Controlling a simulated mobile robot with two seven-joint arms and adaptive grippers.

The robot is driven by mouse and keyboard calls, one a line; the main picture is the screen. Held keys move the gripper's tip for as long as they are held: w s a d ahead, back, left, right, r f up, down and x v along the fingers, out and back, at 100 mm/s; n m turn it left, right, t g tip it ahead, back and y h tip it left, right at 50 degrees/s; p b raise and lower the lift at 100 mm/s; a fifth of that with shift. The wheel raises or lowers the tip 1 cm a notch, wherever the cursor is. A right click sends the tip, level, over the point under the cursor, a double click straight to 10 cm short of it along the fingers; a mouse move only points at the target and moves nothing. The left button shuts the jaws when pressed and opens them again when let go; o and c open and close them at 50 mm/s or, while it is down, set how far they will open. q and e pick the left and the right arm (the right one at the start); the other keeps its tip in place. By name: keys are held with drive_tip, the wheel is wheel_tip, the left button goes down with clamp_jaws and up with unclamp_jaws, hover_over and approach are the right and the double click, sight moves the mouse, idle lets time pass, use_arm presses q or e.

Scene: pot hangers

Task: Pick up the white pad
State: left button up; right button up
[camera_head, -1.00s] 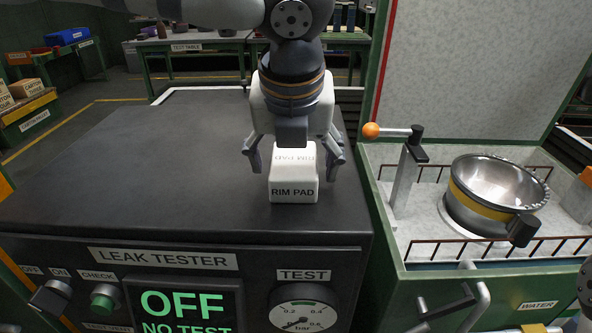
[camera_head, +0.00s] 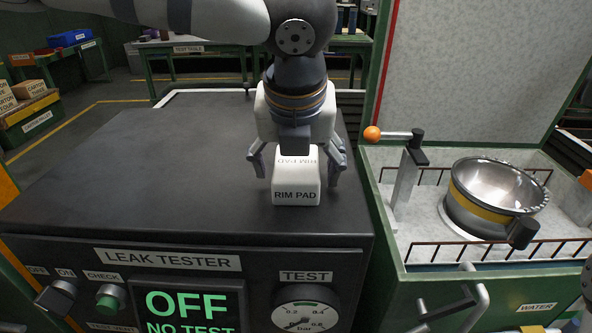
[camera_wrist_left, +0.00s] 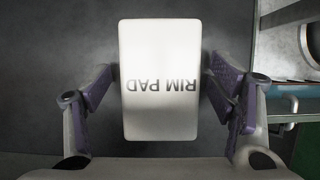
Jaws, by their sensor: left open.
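The white pad (camera_head: 296,181), a block lettered RIM PAD, sits on the dark top of the leak tester (camera_head: 130,160) near its right front corner. My left gripper (camera_head: 297,172) is directly over the pad, pointing down, with one finger on each side of it. In the left wrist view the pad (camera_wrist_left: 160,80) lies between the open fingers, with a gap on both sides. The right gripper is not in view.
A metal pot (camera_head: 492,198) with a yellow band stands in the water basin on the right. The tester's top left of the pad is clear.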

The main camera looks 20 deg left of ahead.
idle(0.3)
use_arm(q)
drive_tip(key=c, duration=1.1)
drive_tip(key=shift+c, duration=0.2)
drive_tip(key=shift+f, duration=0.1)
